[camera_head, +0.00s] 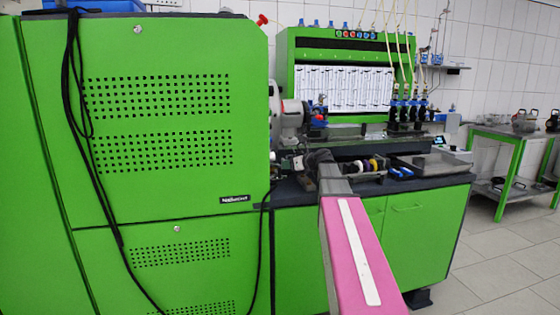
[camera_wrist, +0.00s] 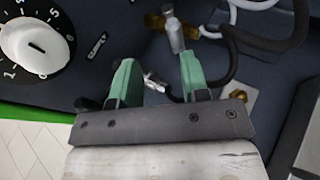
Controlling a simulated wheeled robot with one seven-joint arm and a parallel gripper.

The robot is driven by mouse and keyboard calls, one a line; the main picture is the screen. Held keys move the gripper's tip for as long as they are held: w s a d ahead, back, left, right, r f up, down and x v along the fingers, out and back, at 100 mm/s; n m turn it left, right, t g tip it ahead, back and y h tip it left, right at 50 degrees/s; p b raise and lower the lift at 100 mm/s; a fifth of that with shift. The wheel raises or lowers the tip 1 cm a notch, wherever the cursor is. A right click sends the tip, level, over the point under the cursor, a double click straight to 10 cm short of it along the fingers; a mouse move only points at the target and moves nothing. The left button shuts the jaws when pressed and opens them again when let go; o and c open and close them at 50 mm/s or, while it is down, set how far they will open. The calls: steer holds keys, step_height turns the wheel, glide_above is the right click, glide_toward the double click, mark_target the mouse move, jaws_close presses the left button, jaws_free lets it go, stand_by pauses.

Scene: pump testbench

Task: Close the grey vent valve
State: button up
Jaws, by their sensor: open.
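In the wrist view, a grey lever-like handle (camera_wrist: 172,30) stands on a brass fitting (camera_wrist: 155,21) at the top centre. I take it to be the grey vent valve, but its exact state is hard to read. My gripper (camera_wrist: 157,60) has two green fingers spread apart with nothing held between them. The handle is just beyond the fingertips, closer to the right finger. A small silvery part (camera_wrist: 153,83) shows between the fingers, lower down. In the head view my arm hides the gripper, and I cannot make out the valve there.
A white dial knob (camera_wrist: 36,46) with numbers lies left of my gripper. Black hoses (camera_wrist: 270,42) curve on the right. In the head view, the green machine housing (camera_head: 160,130) stands left and a side table (camera_head: 510,133) stands far right, with open floor before it.

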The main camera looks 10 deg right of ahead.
mark_target(279, 165)
steer(key=shift+w+a+r+n+y, duration=0.1)
steer(key=shift+w+a+n+y, duration=0.55)
steer(key=shift+w+y, duration=0.35)
steer(key=shift+w+a+n+y, duration=0.6)
steer(key=shift+w+y, duration=0.2)
steer(key=shift+w, duration=0.45)
steer(key=shift+w+a+r+n+y, duration=0.1)
steer(key=shift+w+a+n+y, duration=0.5)
steer(key=shift+w+y, duration=0.4)
jaws_close()
